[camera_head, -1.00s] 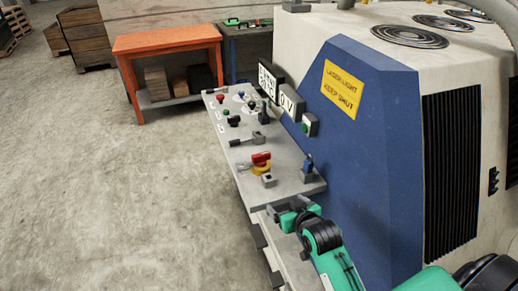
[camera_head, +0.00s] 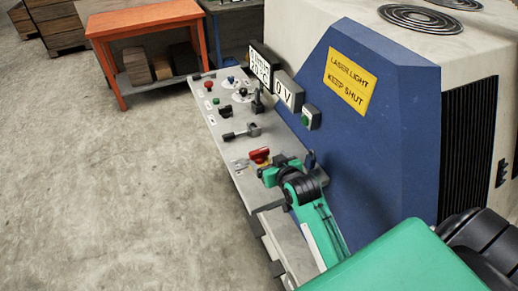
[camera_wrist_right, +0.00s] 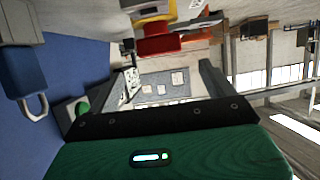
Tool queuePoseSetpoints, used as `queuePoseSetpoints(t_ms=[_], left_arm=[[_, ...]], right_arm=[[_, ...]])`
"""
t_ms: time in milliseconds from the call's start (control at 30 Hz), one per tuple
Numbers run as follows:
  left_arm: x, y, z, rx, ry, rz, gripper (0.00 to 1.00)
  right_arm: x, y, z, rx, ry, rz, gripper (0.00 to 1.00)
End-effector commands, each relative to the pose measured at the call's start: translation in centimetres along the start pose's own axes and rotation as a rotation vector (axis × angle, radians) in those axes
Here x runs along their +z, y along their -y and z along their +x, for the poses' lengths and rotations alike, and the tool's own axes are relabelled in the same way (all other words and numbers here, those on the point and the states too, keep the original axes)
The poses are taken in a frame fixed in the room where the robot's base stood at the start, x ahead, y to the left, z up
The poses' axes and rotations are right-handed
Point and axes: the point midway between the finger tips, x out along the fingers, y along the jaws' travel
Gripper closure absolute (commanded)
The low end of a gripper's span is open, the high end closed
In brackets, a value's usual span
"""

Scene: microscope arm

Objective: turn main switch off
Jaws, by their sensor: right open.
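The main switch (camera_head: 259,155) is a red handle on a yellow base, on the sloping grey control panel (camera_head: 240,175). In the head view my right gripper (camera_head: 272,168) is just nearer than the switch and hides part of it. In the right wrist view the red handle (camera_wrist_right: 160,42) and yellow base (camera_wrist_right: 152,12) show at the top, beyond the fingers of my open right gripper (camera_wrist_right: 172,78). The red handle seems to be outside the fingers, with nothing seen gripped. Which way the handle points is hard to tell. My left gripper is not in view.
A blue padlock-like part (camera_wrist_right: 25,72) with a grey loop is close by at the left of the wrist view.

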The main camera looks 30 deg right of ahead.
Motion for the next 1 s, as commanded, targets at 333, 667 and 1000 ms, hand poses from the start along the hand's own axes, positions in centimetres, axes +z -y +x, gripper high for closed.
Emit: queuePoseSetpoints(t_ms=[333,667,1000], left_arm=[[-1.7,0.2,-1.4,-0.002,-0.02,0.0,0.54],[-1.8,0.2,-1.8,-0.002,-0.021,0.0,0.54],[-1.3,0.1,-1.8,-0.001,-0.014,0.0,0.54]], right_arm=[[-0.2,0.0,5.8,0.0,0.0,0.0,0.15],[0.0,0.0,8.4,0.0,0.001,0.0,0.15],[0.0,0.0,8.5,0.0,0.0,0.0,0.22]])
